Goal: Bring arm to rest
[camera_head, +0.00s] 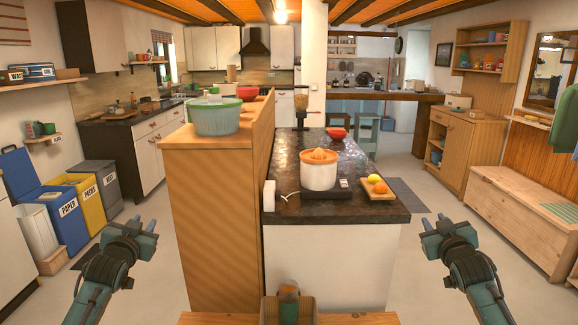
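My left gripper (145,223) hangs in the air at the lower left, in front of the recycling bins. Its two fingertips stand a little apart with nothing between them. My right gripper (433,221) hangs in the air at the lower right, over the floor to the right of the dark counter. Its fingertips are also apart and empty. Both arms come up from the bottom edge, roughly mirrored, and touch nothing that I can see.
A wooden partition (212,220) bearing a green-white bowl (215,117) stands between my arms. The dark counter (380,212) holds an orange-white juicer (319,170) and a fruit board (378,190). Blue, yellow and grey bins (100,181) stand left; a wooden bench (520,225) stands right.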

